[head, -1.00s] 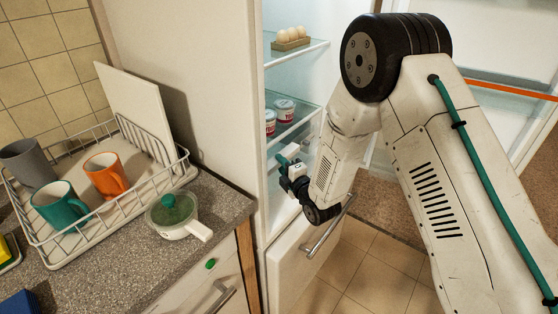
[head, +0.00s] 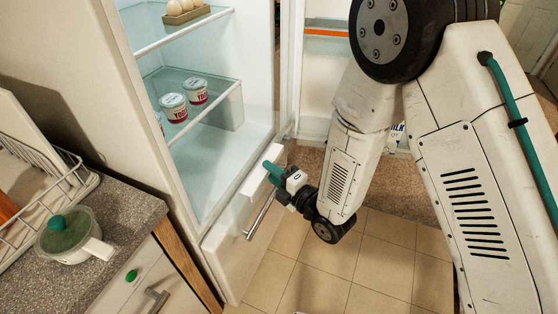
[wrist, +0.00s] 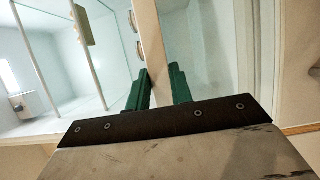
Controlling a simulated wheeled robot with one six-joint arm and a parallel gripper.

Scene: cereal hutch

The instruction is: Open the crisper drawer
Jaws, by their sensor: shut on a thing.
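The crisper drawer's white front (head: 238,228) is at the bottom of the open fridge, with a metal bar handle (head: 260,215) across it. My gripper (head: 270,170) is at the top edge of this front, near its right end and above the handle. In the wrist view my gripper's green fingers (wrist: 159,70) stand on either side of a pale strip (wrist: 149,35), which looks like that top edge. My gripper is shut on it. The contact itself is partly hidden, and I cannot tell how far out the drawer is.
Fridge shelves (head: 190,75) hold yoghurt tubs (head: 174,107) and an egg carton (head: 188,12). The fridge door (head: 318,75) stands open behind my arm. A counter (head: 120,225) with a lidded pan (head: 68,235) is at left. Tiled floor (head: 300,262) in front is clear.

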